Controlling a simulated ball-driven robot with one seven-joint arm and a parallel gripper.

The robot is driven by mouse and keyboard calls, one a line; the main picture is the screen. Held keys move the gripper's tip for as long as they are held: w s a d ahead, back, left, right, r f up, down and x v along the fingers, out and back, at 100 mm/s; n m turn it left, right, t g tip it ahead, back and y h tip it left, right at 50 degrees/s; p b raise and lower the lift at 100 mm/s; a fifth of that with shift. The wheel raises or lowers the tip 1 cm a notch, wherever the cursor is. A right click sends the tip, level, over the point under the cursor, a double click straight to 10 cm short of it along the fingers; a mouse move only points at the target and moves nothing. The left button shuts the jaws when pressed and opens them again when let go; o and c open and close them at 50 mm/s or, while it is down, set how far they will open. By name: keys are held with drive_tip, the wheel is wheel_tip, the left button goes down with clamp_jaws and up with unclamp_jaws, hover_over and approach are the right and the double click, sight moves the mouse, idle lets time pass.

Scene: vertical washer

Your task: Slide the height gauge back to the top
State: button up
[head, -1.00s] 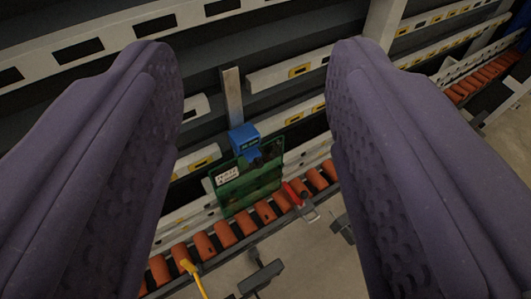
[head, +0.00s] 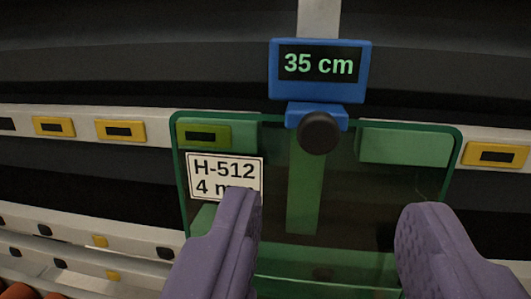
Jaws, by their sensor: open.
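The height gauge (head: 286,83) is a blue block with a dark display reading "35 cm" and a round dark knob (head: 319,133) on its lower part. It sits on a pale vertical rail (head: 319,18) that runs up out of the picture. A green-edged glass pane (head: 375,210) stands behind the knob, with a label (head: 225,171) reading "H-512", its second line partly hidden. My gripper (head: 325,215) is open, its two purple fingers wide apart in front of the pane. The fingertips are below the knob, one to each side, and hold nothing.
White horizontal bars (head: 80,128) with yellow-framed slots cross behind the pane on both sides. Dark panels (head: 130,60) lie between and above them. Part of an orange roller (head: 18,291) shows at the lower left edge.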

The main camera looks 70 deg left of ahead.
sight(319, 136)
drive_tip(key=b+x, duration=0.1)
drive_tip(key=x, duration=0.6)
drive_tip(key=shift+w+a, duration=0.1)
drive_tip(key=shift+a, duration=0.25)
clamp_jaws()
